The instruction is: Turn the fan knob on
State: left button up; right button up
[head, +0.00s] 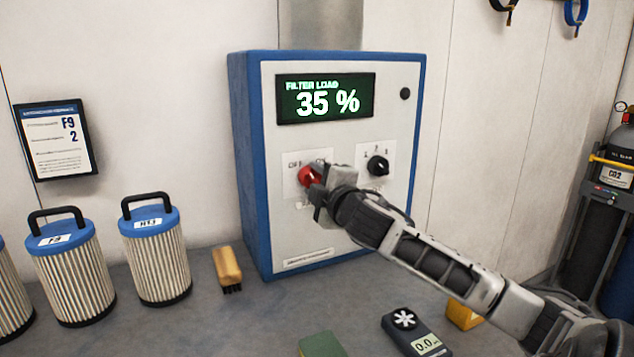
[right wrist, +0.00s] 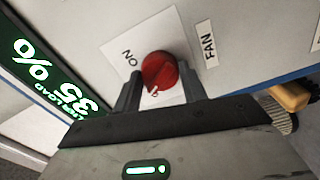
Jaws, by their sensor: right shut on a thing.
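The red fan knob (head: 309,174) sits on a white plate at the lower left of the filter unit's front panel, with the start of an OFF label at its left. It also shows in the right wrist view (right wrist: 160,70), between the words ON and FAN. A small pale mark on the knob faces the bottom of that view, not the word ON. My right gripper (head: 320,192) is shut on the knob, with one finger on each side in the right wrist view (right wrist: 160,92). My left gripper is in neither view.
A black selector knob (head: 377,166) is close to the right of the red one. The display (head: 325,98) above reads 35 %. Filter cartridges (head: 156,255), a brush (head: 227,267) and a handheld meter (head: 414,335) stand or lie on the bench.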

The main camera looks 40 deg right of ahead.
jog(key=m, duration=0.4)
jog(key=shift+m, duration=0.4)
jog(key=m, duration=0.3)
jog(key=shift+m, duration=0.3)
jog(key=m, duration=0.3)
jog(key=shift+m, duration=0.3)
jog(key=shift+r+m, duration=0.15)
jog(key=shift+m, duration=1.55)
jog(key=o, duration=1)
jog(key=shift+a, duration=0.1)
